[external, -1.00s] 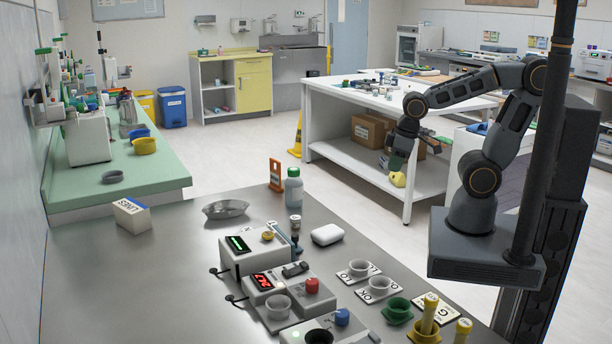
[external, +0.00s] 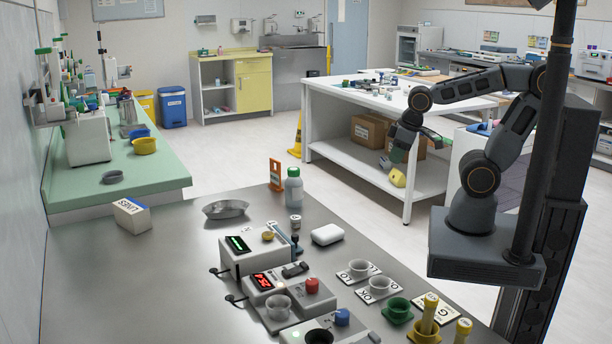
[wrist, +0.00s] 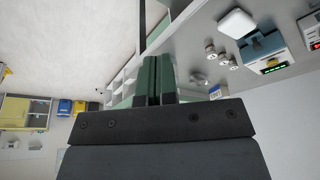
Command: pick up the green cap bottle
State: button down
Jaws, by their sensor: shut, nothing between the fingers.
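The green cap bottle (external: 293,187) stands upright near the far edge of the grey steel counter in the external view, a pale body with a green cap. I cannot pick it out surely in the wrist view. My gripper (external: 397,157) hangs in the air well to the right of the bottle and apart from it, in front of the white table with boxes. In the wrist view its two dark green fingers (wrist: 158,68) are shut together with nothing between them.
An orange stand (external: 276,174) is just left of the bottle. A small jar (external: 295,225) and white case (external: 327,235) stand nearer, with a metal dish (external: 226,209) to the left. Instruments with displays (external: 254,249) and cups fill the counter's front.

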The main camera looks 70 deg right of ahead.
jog(key=shift+c, duration=2.4)
grip_release()
